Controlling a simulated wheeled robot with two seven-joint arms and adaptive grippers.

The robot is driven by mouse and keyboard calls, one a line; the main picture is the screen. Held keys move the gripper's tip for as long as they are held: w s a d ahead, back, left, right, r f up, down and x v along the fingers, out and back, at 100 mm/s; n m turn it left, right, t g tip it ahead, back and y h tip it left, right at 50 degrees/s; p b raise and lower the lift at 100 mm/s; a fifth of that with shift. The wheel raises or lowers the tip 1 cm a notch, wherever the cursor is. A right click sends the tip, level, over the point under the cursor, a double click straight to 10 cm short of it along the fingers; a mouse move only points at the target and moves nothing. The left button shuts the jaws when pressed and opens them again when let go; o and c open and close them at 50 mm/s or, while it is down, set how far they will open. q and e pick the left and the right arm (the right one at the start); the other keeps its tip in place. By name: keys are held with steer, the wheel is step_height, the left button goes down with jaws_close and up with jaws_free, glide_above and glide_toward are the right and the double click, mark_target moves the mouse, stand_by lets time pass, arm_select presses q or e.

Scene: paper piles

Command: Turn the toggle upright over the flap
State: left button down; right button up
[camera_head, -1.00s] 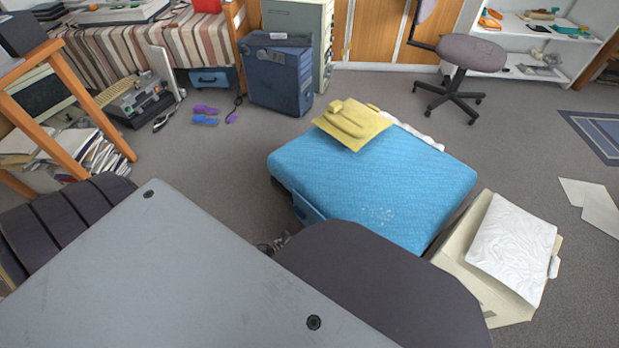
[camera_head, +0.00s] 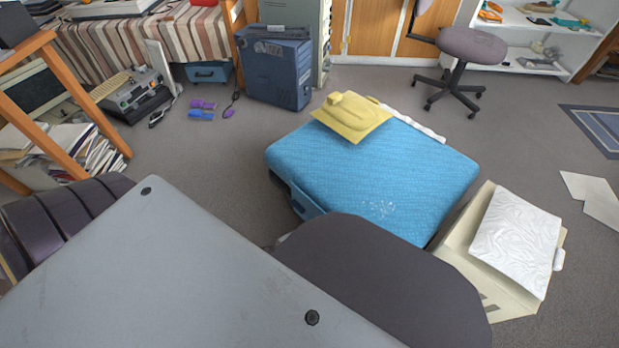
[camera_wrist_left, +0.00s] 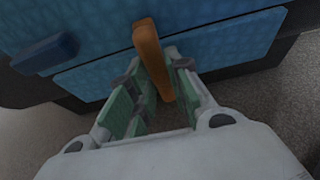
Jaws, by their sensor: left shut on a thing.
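The orange-brown toggle (camera_wrist_left: 151,58) is in the left wrist view, its long side running about square across the lower edge of the upper blue panel. Its lower part sits between the green-padded fingers of my left gripper (camera_wrist_left: 153,95), which is shut on it. The flap, which I take to be the lower blue panel (camera_wrist_left: 220,46), lies behind the toggle. In the head view, a blue panel (camera_head: 308,203) shows on the side of the blue case (camera_head: 400,165); the toggle is hidden there. My right gripper is not in view.
A dark blue block (camera_wrist_left: 45,53) juts out left of the toggle. A cream box with a white textured pad (camera_head: 517,240) stands at right. A dark rounded shape (camera_head: 375,285) blocks the near side. Carpet is free behind the case.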

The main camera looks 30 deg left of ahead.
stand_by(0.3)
arm_select(q)
steer(key=c, duration=1.3)
jaws_free()
steer(key=shift+v, duration=6.05)
